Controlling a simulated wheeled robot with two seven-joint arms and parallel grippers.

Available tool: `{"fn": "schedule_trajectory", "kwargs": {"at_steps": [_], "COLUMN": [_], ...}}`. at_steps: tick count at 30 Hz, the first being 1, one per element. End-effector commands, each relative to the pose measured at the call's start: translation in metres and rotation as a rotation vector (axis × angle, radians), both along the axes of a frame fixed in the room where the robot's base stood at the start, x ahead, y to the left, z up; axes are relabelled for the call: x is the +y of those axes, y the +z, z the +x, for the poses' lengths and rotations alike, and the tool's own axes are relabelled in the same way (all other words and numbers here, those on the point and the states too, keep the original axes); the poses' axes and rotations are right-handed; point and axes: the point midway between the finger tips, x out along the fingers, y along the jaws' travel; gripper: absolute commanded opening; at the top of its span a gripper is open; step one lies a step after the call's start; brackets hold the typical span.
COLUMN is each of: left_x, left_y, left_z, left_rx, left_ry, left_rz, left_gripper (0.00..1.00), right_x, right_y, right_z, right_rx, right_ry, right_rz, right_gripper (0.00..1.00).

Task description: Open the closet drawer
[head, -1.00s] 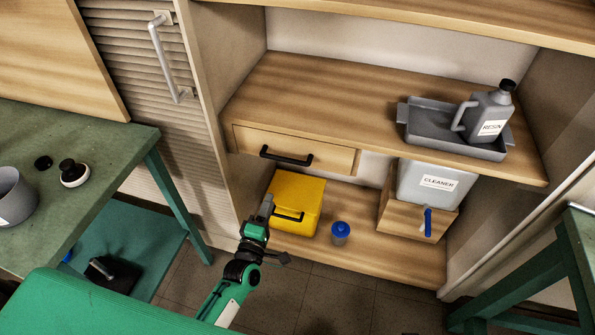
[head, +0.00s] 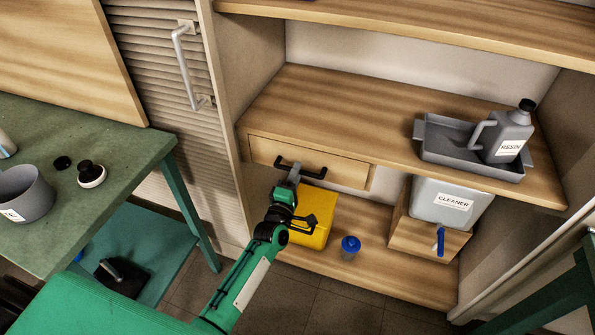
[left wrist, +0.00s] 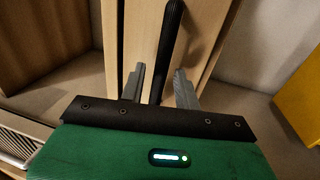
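The wooden closet drawer (head: 340,172) sits under the middle shelf and looks shut. Its black bar handle (head: 312,172) runs across the front. My left gripper (head: 295,175) is at the left part of the handle. In the left wrist view the handle (left wrist: 172,40) runs between the two grey fingers of my left gripper (left wrist: 160,85), which stand apart with gaps on both sides. The drawer front (left wrist: 140,30) shows behind the handle there. My right gripper is not in view.
A yellow box (head: 318,215) stands below the drawer, partly behind my left gripper. A blue-capped jar (head: 350,248) and a cleaner container (head: 450,203) are on the lower level. A grey tray (head: 465,165) with a resin jug (head: 510,135) stands on the shelf. A green table (head: 110,135) is at left.

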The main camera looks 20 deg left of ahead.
Motion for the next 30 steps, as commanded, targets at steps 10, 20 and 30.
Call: {"fn": "schedule_trajectory", "kwargs": {"at_steps": [10,20,30], "left_x": [-0.0005,-0.0004,-0.0001], "left_y": [0.0026,0.0026,0.0028], "left_z": [0.0132,0.0129,0.0059], "left_rx": [0.0,0.0,0.002], "left_ry": [0.0,0.0,0.0], "left_rz": [0.0,0.001,0.001], "left_gripper": [0.32,0.0,0.0], "right_x": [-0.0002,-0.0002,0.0], "right_y": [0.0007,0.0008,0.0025], "right_z": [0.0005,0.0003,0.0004], "right_rx": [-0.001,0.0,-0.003], "right_ry": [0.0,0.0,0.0], "right_rz": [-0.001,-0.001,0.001], "right_gripper": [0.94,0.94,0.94]}}
